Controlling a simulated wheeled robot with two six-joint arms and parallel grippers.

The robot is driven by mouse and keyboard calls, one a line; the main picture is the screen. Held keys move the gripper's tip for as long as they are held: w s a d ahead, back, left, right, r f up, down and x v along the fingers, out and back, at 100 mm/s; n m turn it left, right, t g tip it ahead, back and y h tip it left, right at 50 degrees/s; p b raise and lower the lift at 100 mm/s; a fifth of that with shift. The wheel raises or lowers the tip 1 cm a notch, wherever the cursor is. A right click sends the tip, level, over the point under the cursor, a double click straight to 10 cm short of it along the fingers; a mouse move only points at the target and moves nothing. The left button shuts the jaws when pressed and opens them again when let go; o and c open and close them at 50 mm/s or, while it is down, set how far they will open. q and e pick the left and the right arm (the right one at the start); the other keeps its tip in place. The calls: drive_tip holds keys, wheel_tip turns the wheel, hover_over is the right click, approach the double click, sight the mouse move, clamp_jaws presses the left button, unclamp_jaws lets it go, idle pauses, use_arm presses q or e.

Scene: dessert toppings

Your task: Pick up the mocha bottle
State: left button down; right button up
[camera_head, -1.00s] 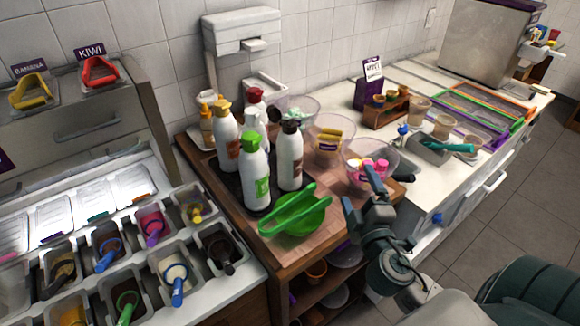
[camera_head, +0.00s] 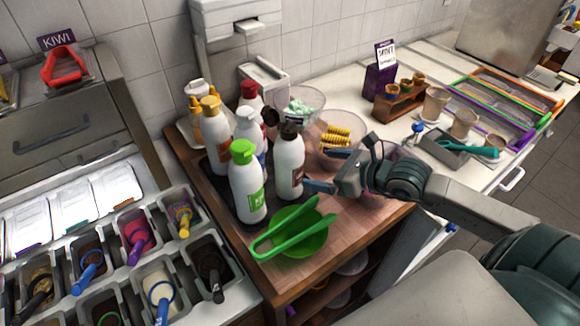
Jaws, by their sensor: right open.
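The bottle with the dark brown cap (camera_head: 288,165), which I take to be the mocha bottle, stands upright on a black mat on the wooden cart. It is white with a brown label, which is partly visible. My right gripper (camera_head: 317,170) is open, just to the right of this bottle, with its fingers pointing left toward the body. The gripper is empty, and a small gap seems to separate the fingertips from the bottle. My left gripper is not in view.
A green-capped bottle (camera_head: 246,185) and several other bottles crowd the left side. Green tongs on a green bowl (camera_head: 302,243) lie in front. Clear bowls (camera_head: 298,103) stand behind. The cart's front right top (camera_head: 352,225) is free.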

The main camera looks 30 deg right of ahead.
sight(302, 164)
drive_tip(key=x, duration=0.2)
drive_tip(key=shift+w+a+b, duration=0.2)
drive_tip(key=shift+a+b, duration=0.05)
drive_tip(key=shift+b, duration=0.05)
drive_tip(key=shift+x, duration=1.15)
drive_tip(key=shift+w+a+f+p, duration=0.1)
drive_tip(key=shift+w+a+p, duration=0.15)
drive_tip(key=shift+w+p, duration=0.35)
drive_tip(key=x, duration=0.1)
drive_tip(key=p+x, duration=0.1)
drive_tip(key=shift+w+a, duration=0.25)
drive_tip(key=shift+w, duration=0.1)
drive_tip(key=shift+w+a+f, duration=0.25)
drive_tip(key=shift+w+f, duration=0.1)
drive_tip(key=shift+w, duration=0.15)
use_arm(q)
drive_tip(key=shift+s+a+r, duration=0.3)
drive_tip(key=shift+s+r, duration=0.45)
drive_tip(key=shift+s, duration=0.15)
use_arm(e)
drive_tip(key=c, duration=0.9)
drive_tip(key=shift+r, duration=0.15)
drive_tip(key=shift+c, duration=0.7)
